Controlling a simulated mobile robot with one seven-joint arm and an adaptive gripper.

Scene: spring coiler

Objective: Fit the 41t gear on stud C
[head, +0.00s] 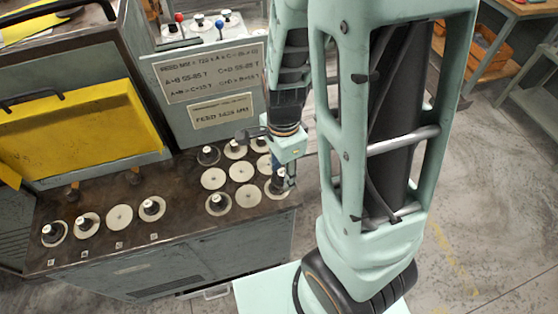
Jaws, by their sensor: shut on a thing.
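My gripper (284,172) is at the right end of the dark bench top, pointing down at a pale gear with a dark hub (276,189). It is shut on this gear's hub, as far as the small picture shows; the fingers partly hide it. I cannot tell whether the gear is lifted or rests on the bench. No tooth count is readable, so I cannot tell which gear is the 41t. Small letter plates run along the front left edge, too small to read, so stud C cannot be picked out. Two bare upright studs (73,191) (134,174) stand at the back left.
Several pale gears (213,178) lie in rows left of my gripper. More gears (119,217) line the front left. A grey panel with feed signs (210,85) rises behind the bench, with a yellow-fronted cabinet (95,135) at left. Bare bench top lies between the gear groups.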

